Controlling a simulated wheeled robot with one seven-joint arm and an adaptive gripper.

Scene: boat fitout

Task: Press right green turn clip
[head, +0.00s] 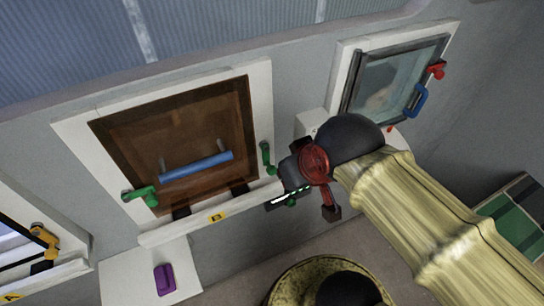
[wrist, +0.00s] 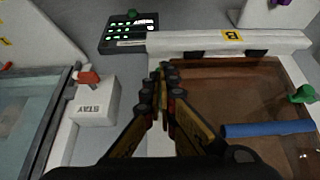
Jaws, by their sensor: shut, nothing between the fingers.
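The right green turn clip (head: 266,157) sits on the right side of the middle hatch's white frame (head: 262,105). In the wrist view, only a bit of green (wrist: 157,70) shows behind my fingertips. My gripper (head: 284,170) is shut and empty, its tips right at this clip; I cannot tell whether they touch it. The wrist view shows my gripper (wrist: 166,72) with its fingers together, pointing at the frame's edge. The left green clip (head: 141,194) is at the hatch's other side and also shows in the wrist view (wrist: 303,94).
The brown hatch panel (head: 185,130) has a blue bar handle (head: 197,166). A dark keypad with lit green buttons (wrist: 125,36) is near the frame. Another window (head: 395,80) is at right.

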